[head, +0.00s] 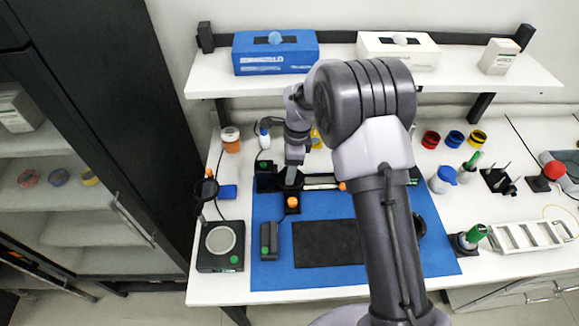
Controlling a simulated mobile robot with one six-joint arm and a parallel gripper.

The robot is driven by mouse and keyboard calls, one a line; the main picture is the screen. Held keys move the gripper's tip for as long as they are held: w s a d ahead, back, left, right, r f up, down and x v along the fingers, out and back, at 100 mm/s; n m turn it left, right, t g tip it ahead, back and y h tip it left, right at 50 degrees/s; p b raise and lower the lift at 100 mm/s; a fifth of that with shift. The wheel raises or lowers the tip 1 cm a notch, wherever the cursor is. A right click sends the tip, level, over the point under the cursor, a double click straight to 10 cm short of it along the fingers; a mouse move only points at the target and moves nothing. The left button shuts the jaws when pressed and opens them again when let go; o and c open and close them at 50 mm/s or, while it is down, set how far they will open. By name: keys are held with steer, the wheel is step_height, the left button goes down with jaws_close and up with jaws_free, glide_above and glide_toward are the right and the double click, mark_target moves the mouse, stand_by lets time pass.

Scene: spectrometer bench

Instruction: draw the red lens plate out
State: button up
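My gripper (291,179) points down over the back left of the blue mat (280,282), at a small black bench device (265,183) with an orange knob in front. Its fingers are small and dark against the device, so I cannot tell whether they are open or shut or touch anything. I cannot make out a red lens plate there; the gripper and arm cover part of the device. A red-topped round holder (431,139) stands at the back right of the bench, beside a blue one and a yellow one.
A black pad (328,243) lies on the mat. A scale-like device (221,245) and a magnifier stand (205,190) are on the left. Green-handled tools and a white rack (525,237) stand on the right. A shelf (370,75) with boxes runs above the back.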

steer(key=c, duration=0.5)
steer(key=shift+r+p, duration=0.75)
steer(key=shift+r, duration=0.5)
